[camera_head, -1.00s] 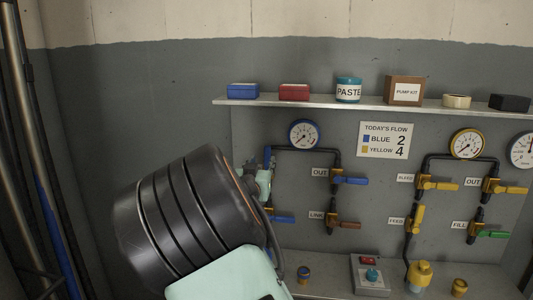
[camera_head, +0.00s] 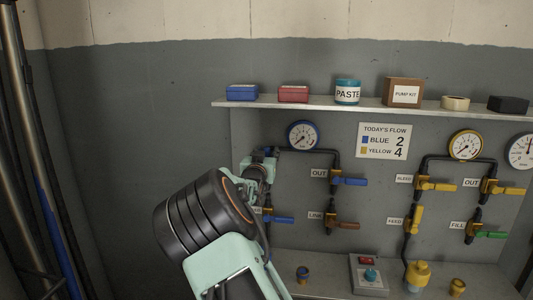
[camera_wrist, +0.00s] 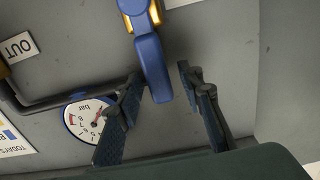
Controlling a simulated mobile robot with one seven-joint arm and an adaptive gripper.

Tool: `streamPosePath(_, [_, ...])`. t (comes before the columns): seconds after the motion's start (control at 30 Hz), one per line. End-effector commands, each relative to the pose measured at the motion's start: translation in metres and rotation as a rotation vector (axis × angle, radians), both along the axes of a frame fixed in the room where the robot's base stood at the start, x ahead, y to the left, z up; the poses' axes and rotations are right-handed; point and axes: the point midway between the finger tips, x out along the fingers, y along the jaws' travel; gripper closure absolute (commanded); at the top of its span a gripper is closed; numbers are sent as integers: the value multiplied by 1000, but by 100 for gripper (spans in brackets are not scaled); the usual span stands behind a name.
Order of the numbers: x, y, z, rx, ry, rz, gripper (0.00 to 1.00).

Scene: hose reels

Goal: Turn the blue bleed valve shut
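The blue bleed valve's lever (camera_wrist: 151,68) shows in the wrist view, with a brass body (camera_wrist: 142,8) at its top. Judged against the upright wall labels, the lever points up the board. My gripper (camera_wrist: 161,80) is open, with one finger on each side of the lever's free end. The left finger is very close to the lever; I cannot tell whether it touches. A gap shows on the right side. In the head view my gripper (camera_head: 264,162) is at the board's left edge, left of the blue gauge (camera_head: 303,135), and it mostly hides this valve.
A blue OUT valve (camera_head: 350,181) and a brown LINK valve (camera_head: 346,225) are to the right. Another blue lever (camera_head: 281,219) sits just below my gripper. A shelf (camera_head: 370,106) with boxes and jars runs above. Yellow valves (camera_head: 437,186) are farther right.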

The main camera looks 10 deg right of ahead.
Motion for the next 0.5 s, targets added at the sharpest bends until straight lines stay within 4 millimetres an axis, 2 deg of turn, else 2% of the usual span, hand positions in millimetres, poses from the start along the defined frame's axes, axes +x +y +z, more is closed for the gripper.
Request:
streamPosePath(0.13, [0,0,0,0,0,0,67])
streamPosePath(0.4, [0,0,0,0,0,0,97])
streamPosePath(0.5, [0,0,0,0,0,0,100])
